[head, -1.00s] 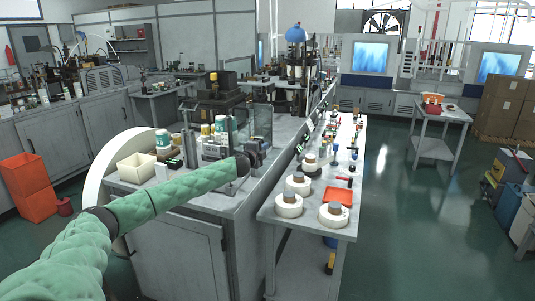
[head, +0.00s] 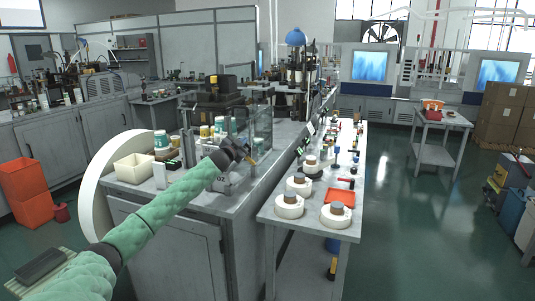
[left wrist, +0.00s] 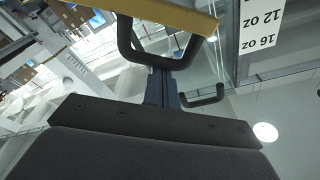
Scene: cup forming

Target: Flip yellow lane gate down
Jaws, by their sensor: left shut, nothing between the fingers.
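My left gripper (head: 242,154) is over the side of the near machine in the head view, shut and empty. In the left wrist view the dark gripper (left wrist: 160,58) reaches up toward a yellow bar (left wrist: 165,14), which looks like the yellow lane gate. The bar crosses the top of that view at a slant, and the gripper's tip overlaps it; I cannot tell whether they touch. In the head view only a small yellow piece (head: 252,161) shows beside the gripper's tip. My right gripper is not in view.
A white label (left wrist: 261,25) with ounce sizes is at the upper right of the wrist view. A clear guard panel (head: 262,130) stands behind the gripper. A side table (head: 318,233) with white rolls is to the right. A cream bin (head: 134,168) is to the left.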

